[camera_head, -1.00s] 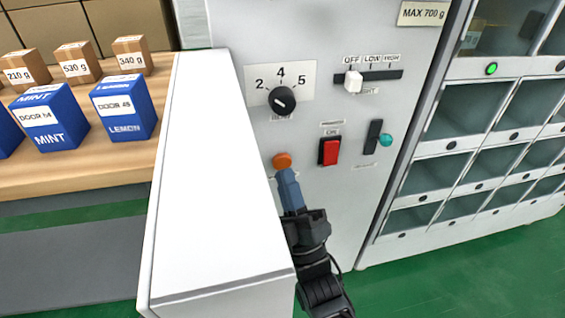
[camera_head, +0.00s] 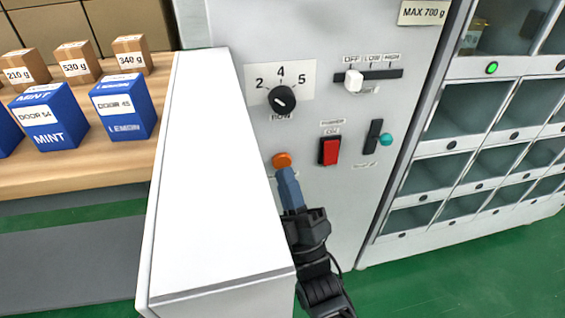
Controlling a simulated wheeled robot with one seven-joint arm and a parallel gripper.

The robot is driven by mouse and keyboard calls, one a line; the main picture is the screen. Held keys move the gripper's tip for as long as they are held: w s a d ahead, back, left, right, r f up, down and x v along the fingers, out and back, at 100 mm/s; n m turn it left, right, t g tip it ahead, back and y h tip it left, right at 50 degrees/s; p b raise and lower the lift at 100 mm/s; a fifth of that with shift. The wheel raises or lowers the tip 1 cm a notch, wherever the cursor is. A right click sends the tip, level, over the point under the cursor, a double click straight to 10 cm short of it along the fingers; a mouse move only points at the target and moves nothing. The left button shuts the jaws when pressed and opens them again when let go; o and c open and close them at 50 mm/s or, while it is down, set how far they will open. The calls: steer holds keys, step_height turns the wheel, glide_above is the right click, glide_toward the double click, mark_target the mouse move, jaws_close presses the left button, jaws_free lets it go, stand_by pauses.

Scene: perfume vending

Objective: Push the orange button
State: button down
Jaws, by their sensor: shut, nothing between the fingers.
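The orange button (camera_head: 282,160) is a round knob on the grey front panel (camera_head: 350,215), low and left, below the black dial. My gripper (camera_head: 287,173) is shut, its blue-grey fingers pointing up toward the panel. The fingertips are right at the lower edge of the orange button in the picture. I cannot tell whether they touch it. The label under the button is mostly hidden by the fingers.
A white box-like ledge (camera_head: 215,180) stands close left of my gripper. The panel also has a dial (camera_head: 282,99), a white slider (camera_head: 353,81), a red switch (camera_head: 330,151) and a teal-tipped lever (camera_head: 386,140). Boxes stand on a wooden table (camera_head: 90,177) at left.

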steer(key=shift+w+f, duration=0.1)
steer(key=shift+w, duration=0.05)
steer(key=shift+w+a+b, duration=0.1)
steer(key=shift+w+b, duration=0.1)
steer(key=shift+b, duration=0.15)
steer(key=shift+w+a+b, duration=0.1)
steer(key=shift+w+b, duration=0.25)
steer(key=shift+w, duration=0.05)
stand_by(0.5)
steer(key=shift+s, duration=0.1)
steer(key=shift+s+d, duration=0.25)
steer(key=shift+s, duration=0.45)
steer(key=shift+s+d+p, duration=0.25)
steer(key=shift+s+p, duration=0.05)
steer(key=shift+s, duration=0.5)
steer(key=shift+s+d+p, duration=0.2)
steer(key=shift+s+p, duration=0.15)
steer(key=shift+s, duration=0.5)
steer(key=shift+s+d+p, duration=0.25)
steer(key=shift+s+p, duration=0.05)
steer(key=shift+s, duration=0.5)
